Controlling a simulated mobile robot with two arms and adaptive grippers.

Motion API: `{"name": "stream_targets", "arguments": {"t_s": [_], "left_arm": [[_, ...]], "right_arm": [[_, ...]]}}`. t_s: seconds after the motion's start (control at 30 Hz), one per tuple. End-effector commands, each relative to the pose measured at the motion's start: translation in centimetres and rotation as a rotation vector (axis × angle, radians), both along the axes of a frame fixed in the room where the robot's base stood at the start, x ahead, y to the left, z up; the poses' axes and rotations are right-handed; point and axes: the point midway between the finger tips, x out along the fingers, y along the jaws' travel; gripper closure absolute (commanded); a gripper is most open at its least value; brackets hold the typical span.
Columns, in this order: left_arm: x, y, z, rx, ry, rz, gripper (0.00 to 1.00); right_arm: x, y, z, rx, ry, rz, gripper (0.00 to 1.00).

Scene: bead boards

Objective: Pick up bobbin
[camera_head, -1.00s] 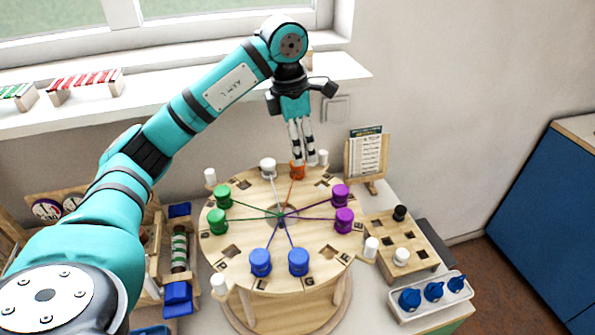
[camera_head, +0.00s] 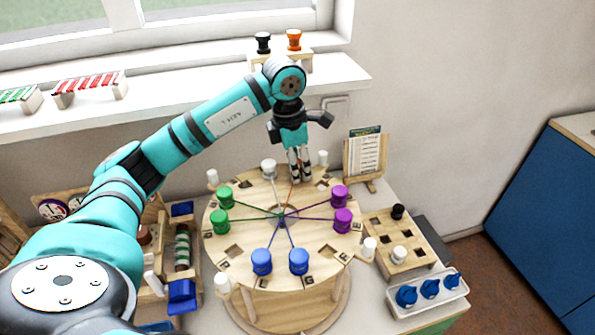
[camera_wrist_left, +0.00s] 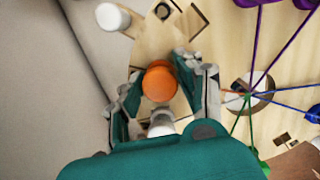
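My left gripper (camera_head: 300,178) reaches down to the far rim of the round wooden board (camera_head: 232,262). In the left wrist view its fingers (camera_wrist_left: 160,72) stand apart, one on each side of an orange bobbin (camera_wrist_left: 160,83), with a small gap showing. In the head view the fingers hide this bobbin. A white bobbin (camera_head: 268,167) stands to its left on the board. Green bobbins (camera_head: 223,195), blue bobbins (camera_head: 262,261) and purple bobbins (camera_head: 340,193) stand around the rim, with threads running to the centre. My right gripper is not in view.
White pegs (camera_head: 323,158) stand around the board. A card stand (camera_head: 366,157) is behind right. A wooden block with holes (camera_head: 408,240) and a tray of blue knobs (camera_head: 430,291) lie right. Black (camera_head: 263,42) and orange (camera_head: 294,39) bobbins stand on the sill.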

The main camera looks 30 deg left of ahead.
Motion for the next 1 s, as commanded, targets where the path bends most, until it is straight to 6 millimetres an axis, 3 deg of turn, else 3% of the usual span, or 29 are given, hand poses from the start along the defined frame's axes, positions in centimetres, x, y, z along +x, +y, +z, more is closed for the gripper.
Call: {"name": "stream_targets", "arguments": {"t_s": [0.03, 0.27, 0.67, 1.0], "left_arm": [[0.0, 0.0, 0.0, 0.0, 0.0, 0.0, 0.72], [0.0, 0.0, 0.1, 0.0, 0.0, 0.0, 1.0], [0.1, 0.0, 1.2, 0.0, -0.004, -0.001, 1.0], [0.2, -0.1, 6.7, -0.002, -0.007, -0.001, 1.0]], "right_arm": [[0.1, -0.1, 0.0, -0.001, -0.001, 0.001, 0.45], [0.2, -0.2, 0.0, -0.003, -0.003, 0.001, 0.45], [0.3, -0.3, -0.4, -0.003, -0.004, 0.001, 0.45], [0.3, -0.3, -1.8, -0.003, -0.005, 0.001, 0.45]]}}
